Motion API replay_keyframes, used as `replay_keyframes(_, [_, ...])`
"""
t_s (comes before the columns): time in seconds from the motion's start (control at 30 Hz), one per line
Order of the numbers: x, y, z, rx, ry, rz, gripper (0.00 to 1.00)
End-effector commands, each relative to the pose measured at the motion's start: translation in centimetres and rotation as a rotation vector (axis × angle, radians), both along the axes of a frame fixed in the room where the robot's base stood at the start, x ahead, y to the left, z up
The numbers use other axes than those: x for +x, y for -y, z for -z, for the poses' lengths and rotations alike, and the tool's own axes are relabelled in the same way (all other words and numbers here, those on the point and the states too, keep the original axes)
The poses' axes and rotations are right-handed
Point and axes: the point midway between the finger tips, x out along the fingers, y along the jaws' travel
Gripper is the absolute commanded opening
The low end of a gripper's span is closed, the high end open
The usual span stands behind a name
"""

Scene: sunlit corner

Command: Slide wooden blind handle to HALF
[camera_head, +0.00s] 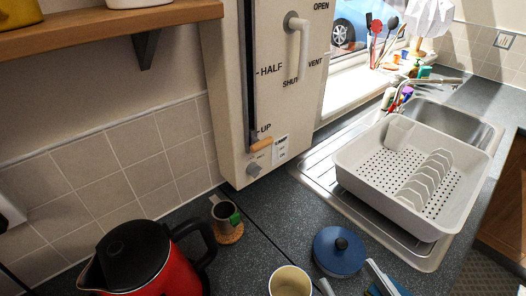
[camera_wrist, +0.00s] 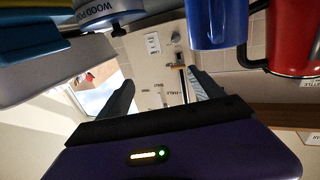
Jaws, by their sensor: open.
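The wooden blind handle (camera_head: 262,144) sits low on the vertical dark slot (camera_head: 250,80) of a cream panel (camera_head: 282,110), beside the UP mark. The HALF mark (camera_head: 270,69) is higher along the slot. In the wrist view the picture is turned over, and the panel (camera_wrist: 153,78) shows between my fingers with the slot and small labels.
A white lever (camera_head: 302,38) is on the panel's upper right. A wooden shelf (camera_head: 110,38) juts out upper left. A dish rack (camera_head: 350,182) is at right.

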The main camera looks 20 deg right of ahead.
Motion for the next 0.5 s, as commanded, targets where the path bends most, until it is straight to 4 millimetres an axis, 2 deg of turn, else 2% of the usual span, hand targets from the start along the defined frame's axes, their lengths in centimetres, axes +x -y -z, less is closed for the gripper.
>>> replay_keyframes(0.03, [1.7, 0.5, -0.2, 0.004, 0.03, 0.005, 0.76])
replay_keyframes(0.2, [7.0, 2.1, -1.8, 0.022, 0.1, 0.019, 0.76])
replay_keyframes(0.5, [15.6, 4.0, -5.7, 0.07, 0.157, -0.012, 0.76])
